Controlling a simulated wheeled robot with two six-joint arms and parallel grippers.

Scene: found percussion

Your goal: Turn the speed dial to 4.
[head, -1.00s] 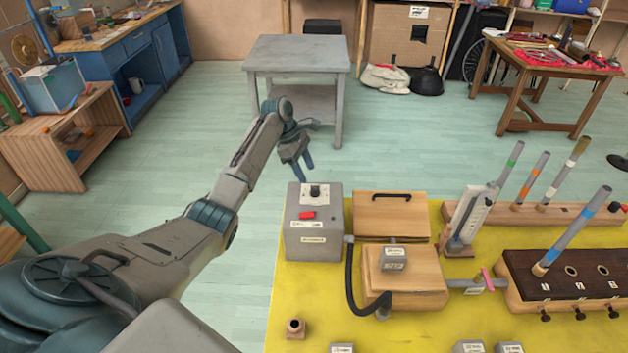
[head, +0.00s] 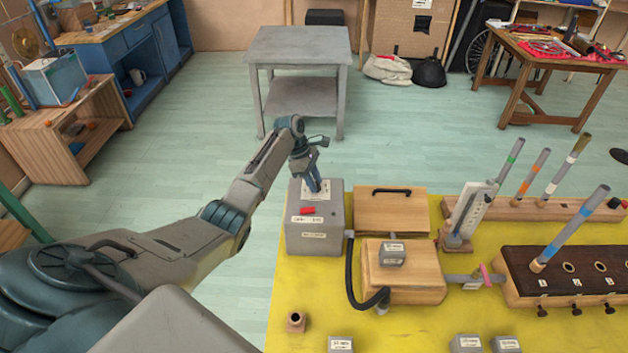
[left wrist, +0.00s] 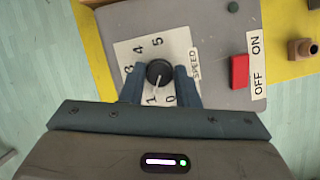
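The speed dial (left wrist: 160,72) is a round black knob with a white pointer line, on a white scale plate (left wrist: 128,50) marked SPEED on the grey control box (head: 314,240). The pointer is directed toward the low end of the scale, near the 1. My left gripper (head: 316,187) points down over the box top. In the left wrist view its two blue fingers (left wrist: 160,69) stand on either side of the knob, open with narrow gaps; contact is not clear. My right gripper is not in view.
A red switch (left wrist: 240,71) with OFF and ON labels sits beside the scale plate. The box stands at the left end of a yellow table (head: 300,287), next to wooden boxes (head: 392,212) and a black hose (head: 352,280). The floor left of the table is clear.

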